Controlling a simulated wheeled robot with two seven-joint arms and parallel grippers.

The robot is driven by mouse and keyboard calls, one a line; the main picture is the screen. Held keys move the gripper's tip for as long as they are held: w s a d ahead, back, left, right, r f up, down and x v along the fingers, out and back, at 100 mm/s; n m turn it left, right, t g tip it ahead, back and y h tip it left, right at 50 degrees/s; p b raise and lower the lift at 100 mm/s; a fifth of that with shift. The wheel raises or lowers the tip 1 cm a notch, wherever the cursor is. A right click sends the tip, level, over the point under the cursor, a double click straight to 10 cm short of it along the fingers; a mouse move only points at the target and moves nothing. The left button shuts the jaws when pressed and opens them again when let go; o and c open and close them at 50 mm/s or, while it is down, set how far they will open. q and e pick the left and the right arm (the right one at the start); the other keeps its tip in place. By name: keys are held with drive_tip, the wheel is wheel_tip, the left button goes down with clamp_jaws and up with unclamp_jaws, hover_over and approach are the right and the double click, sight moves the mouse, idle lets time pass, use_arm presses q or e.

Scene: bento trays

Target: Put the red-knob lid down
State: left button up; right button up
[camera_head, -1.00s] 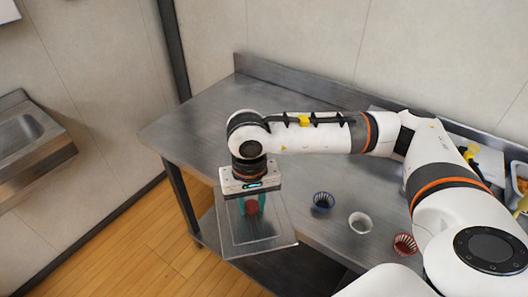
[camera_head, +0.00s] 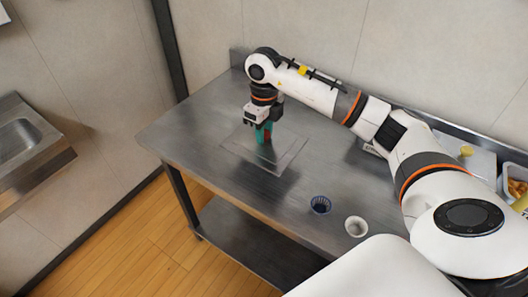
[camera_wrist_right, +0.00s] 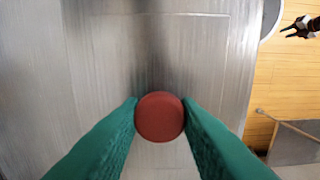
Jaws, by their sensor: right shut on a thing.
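The red-knob lid is a clear, see-through square sheet (camera_head: 290,158) with a round red knob (camera_wrist_right: 160,117) in its middle. In the head view it is over the left part of the steel table, flat and low; I cannot tell whether it touches the tabletop. My right gripper (camera_head: 264,136) has green fingers and is shut on the knob from above. In the right wrist view the fingers press on both sides of the knob. The fingers mostly hide the knob in the head view.
The steel table (camera_head: 195,120) is clear around the lid. A white tray (camera_head: 478,160) and a food container (camera_head: 515,185) are at the far right.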

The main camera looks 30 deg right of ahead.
sight(264, 150)
wheel_tip(264, 150, down, 3)
drive_tip(key=shift+f, duration=0.2)
wheel_tip(264, 150, down, 4)
drive_tip(key=shift+r+p, duration=0.2)
drive_tip(key=shift+p, duration=0.2)
drive_tip(key=shift+f, duration=0.1)
drive_tip(key=shift+f, duration=0.15)
drive_tip(key=o, duration=1)
drive_tip(key=shift+o, duration=0.2)
